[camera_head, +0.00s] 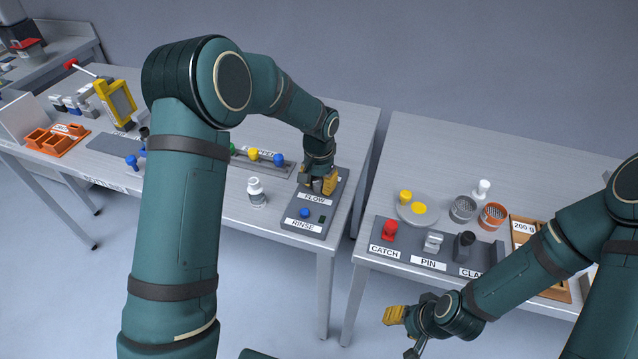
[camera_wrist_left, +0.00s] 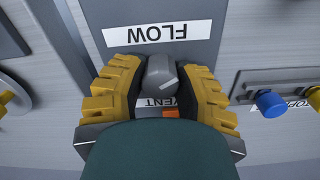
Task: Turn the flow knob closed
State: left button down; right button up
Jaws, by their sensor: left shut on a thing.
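The grey flow knob (camera_wrist_left: 161,72) sits on a dark grey panel (camera_head: 335,200), beside a white label (camera_head: 316,197) reading FLOW. My left gripper (camera_wrist_left: 160,85) has its two yellow fingers on either side of the knob and is shut on it. In the head view my left gripper (camera_head: 318,183) reaches down over the panel and hides most of the knob. My right gripper (camera_head: 395,315) hangs in front of the right table; its fingers show only partly, so its opening cannot be told.
A blue button (camera_head: 305,213) and a RINSE label are on the panel's near end. A white bottle (camera_head: 256,192) stands left of the panel. A gap separates the two tables. The right table holds a dish (camera_head: 417,222), cups (camera_head: 463,208) and a CATCH/PIN block (camera_head: 410,254).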

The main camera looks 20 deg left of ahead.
aim_at(319, 181)
pick_arm(q)
jog(key=n, duration=0.5)
jog(key=shift+n, duration=0.3)
jog(key=n+p, duration=0.1)
jog(key=n, duration=0.5)
jog(key=shift+p, duration=0.3)
jog(key=c, duration=0.6)
grip_release()
jog(key=shift+r, duration=0.15)
notch_tip(319, 181, up, 12)
